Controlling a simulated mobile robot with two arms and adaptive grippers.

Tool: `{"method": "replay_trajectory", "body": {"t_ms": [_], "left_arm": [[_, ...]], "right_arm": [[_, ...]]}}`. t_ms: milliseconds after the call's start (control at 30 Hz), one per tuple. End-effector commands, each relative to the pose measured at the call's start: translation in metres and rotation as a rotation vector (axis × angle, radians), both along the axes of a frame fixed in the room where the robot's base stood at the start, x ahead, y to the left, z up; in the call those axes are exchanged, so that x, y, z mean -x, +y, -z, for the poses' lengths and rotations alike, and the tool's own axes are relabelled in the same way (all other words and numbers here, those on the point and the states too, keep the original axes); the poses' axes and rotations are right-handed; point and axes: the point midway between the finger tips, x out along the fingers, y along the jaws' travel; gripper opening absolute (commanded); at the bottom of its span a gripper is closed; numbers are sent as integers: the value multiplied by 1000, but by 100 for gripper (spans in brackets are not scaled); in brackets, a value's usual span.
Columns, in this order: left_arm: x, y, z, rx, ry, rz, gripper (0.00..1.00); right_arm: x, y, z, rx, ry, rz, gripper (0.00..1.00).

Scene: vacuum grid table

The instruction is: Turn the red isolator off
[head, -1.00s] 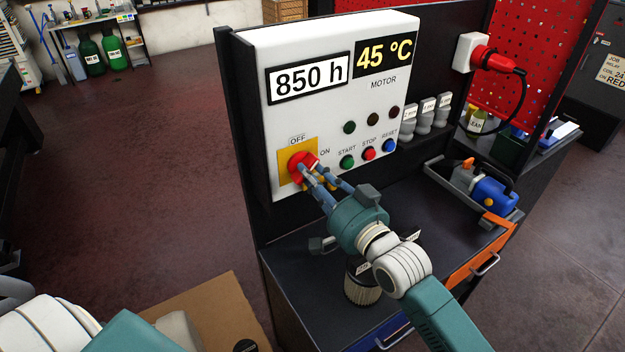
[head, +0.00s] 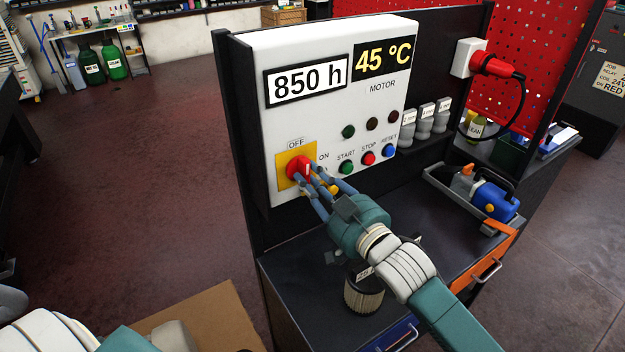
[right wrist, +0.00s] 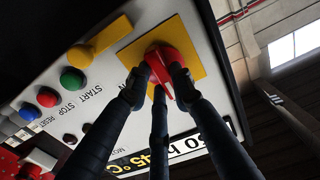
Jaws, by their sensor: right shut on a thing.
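The red isolator knob (head: 296,166) sits on a yellow plate (head: 283,180) at the lower left of the white motor panel (head: 300,120). OFF is printed above it and ON to its right. A pale mark on the knob stands near upright. My right gripper (head: 313,178) is shut on the knob from the front right, its fingers covering the knob's lower right. In the right wrist view the fingers (right wrist: 160,83) close around the red knob (right wrist: 163,62) on its yellow plate (right wrist: 196,55).
Green, red and blue buttons (head: 367,158) and dark lamps line the panel right of the knob. Below is a dark bench top (head: 300,262) with a ribbed filter (head: 362,296). A tray with a blue and grey tool (head: 490,193) stands right.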

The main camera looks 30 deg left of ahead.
Motion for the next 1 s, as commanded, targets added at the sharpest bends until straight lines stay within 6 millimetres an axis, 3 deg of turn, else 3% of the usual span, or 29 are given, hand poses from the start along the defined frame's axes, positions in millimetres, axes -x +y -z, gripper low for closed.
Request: {"method": "replay_trajectory", "body": {"t_ms": [633,667,733,767,1000], "left_arm": [[0,0,1,0,0,0,51],[0,0,1,0,0,0,51],[0,0,1,0,0,0,51],[0,0,1,0,0,0,51],[0,1,1,-1,0,0,51]], "right_arm": [[0,-1,3,33,-43,1,0],[0,-1,3,32,-43,1,24],[0,-1,3,32,-43,2,38],[0,-1,3,31,-43,1,42],[0,0,1,28,-43,1,42]]}}
